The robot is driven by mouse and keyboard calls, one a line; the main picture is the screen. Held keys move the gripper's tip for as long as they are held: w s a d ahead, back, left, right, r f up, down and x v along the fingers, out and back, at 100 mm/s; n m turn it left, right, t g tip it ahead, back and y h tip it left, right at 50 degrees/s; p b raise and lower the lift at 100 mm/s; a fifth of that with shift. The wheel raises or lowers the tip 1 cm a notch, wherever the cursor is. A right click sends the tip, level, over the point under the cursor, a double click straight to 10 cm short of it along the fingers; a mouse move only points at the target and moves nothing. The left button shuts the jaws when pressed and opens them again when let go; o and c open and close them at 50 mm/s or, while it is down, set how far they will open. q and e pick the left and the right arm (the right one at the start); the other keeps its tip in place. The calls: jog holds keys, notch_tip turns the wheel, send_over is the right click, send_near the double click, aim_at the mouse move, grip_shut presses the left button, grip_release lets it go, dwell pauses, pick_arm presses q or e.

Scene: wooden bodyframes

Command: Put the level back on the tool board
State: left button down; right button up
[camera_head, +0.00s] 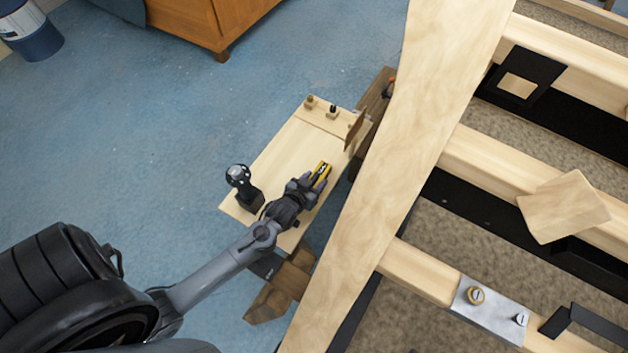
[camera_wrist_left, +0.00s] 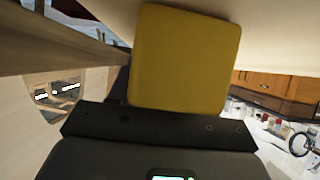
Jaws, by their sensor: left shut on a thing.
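The level (camera_head: 321,170) is a small yellow and black piece in the head view. My left gripper (camera_head: 311,182) is shut on it, above the pale wooden tool board (camera_head: 287,160). In the left wrist view the level (camera_wrist_left: 185,58) is a large yellow face right in front of the gripper. I cannot tell whether the level touches the board. The fingertips are mostly hidden in both views. My right gripper is not in view.
A black drill-like tool (camera_head: 243,186) stands on the board's left side. Small pegs (camera_head: 322,106) and a brown upright piece (camera_head: 355,130) are at its far end. A long wooden beam (camera_head: 410,170) of the bodyframe runs close on the right. Blue floor (camera_head: 160,130) is open to the left.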

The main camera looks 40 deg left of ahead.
pick_arm(q)
jog(key=shift+c, duration=2.4)
grip_release()
jog(key=shift+r, duration=0.15)
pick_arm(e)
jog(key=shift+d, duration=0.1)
pick_arm(q)
jog(key=shift+s+r, duration=0.15)
jog(key=shift+s, duration=0.1)
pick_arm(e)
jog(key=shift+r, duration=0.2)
pick_arm(q)
jog(key=p+v, duration=0.3)
jog(key=v, duration=0.8)
jog(key=shift+d+p, duration=0.1)
jog(key=shift+p, duration=0.3)
jog(key=s+d+r+m+g+h, duration=0.2)
jog(key=s+d+r+m+g, duration=0.2)
jog(key=s+d+r+g, duration=0.2)
jog(key=s+r+g, duration=0.2)
jog(key=s+r, duration=0.1)
jog(key=s, duration=0.1)
jog(key=shift+h, duration=0.3)
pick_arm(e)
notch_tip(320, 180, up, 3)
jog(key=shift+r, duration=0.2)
